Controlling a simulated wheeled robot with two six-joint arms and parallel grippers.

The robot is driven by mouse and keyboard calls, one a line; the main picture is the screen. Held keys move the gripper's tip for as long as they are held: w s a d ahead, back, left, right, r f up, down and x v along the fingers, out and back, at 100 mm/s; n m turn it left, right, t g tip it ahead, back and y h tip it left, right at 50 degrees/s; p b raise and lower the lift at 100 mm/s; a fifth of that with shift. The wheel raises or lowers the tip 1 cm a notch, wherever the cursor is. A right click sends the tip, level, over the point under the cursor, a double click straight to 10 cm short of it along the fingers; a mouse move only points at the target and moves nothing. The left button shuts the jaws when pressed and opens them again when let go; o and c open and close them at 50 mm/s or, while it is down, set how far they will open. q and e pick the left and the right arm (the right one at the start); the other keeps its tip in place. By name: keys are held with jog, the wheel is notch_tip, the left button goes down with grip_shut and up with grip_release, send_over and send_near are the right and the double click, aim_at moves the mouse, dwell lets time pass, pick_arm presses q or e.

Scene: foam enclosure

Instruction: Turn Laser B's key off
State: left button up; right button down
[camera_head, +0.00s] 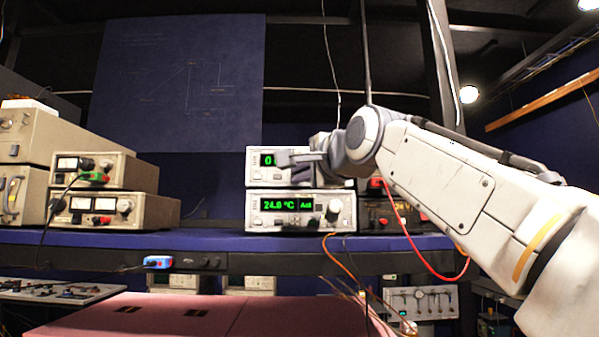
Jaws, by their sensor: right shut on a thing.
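Two stacked instrument boxes with green displays stand on the blue shelf. The upper box (256,173) shows a "0", with part of its display covered by my gripper. The lower box (283,221) shows "24.0 °C" and a lit second field, with a round knob at its right. My right gripper (285,158) is at the front panel of the upper box, shut on a small part there, apparently the key, which the jaws hide. I cannot read which box is Laser B. My left gripper is out of view.
Beige power supplies (113,209) stand at the left of the blue shelf (205,241). A dark unit (379,214) with red and orange lights and a red cable (425,266) sit right of the boxes. A pink foam cover (200,318) lies below in front.

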jog(key=shift+a+r+n+g+h+p, duration=0.1)
jog(key=shift+n+g+h+p, duration=0.45)
jog(key=shift+n+h+p, duration=1.05)
jog(key=shift+a+r+n+g+h+p, duration=0.1)
jog(key=shift+n+g+h+p, duration=0.45)
jog(key=shift+n+p, duration=2.1)
jog(key=shift+a+r+n+g+h+p, duration=0.1)
jog(key=shift+n+g+h+p, duration=0.4)
jog(key=shift+n+h+p, duration=1.15)
jog(key=shift+n+y+p, duration=0.3)
jog(key=shift+n+y, duration=0.2)
jog(key=shift+n, duration=0.3)
jog(key=c, duration=1)
grip_release()
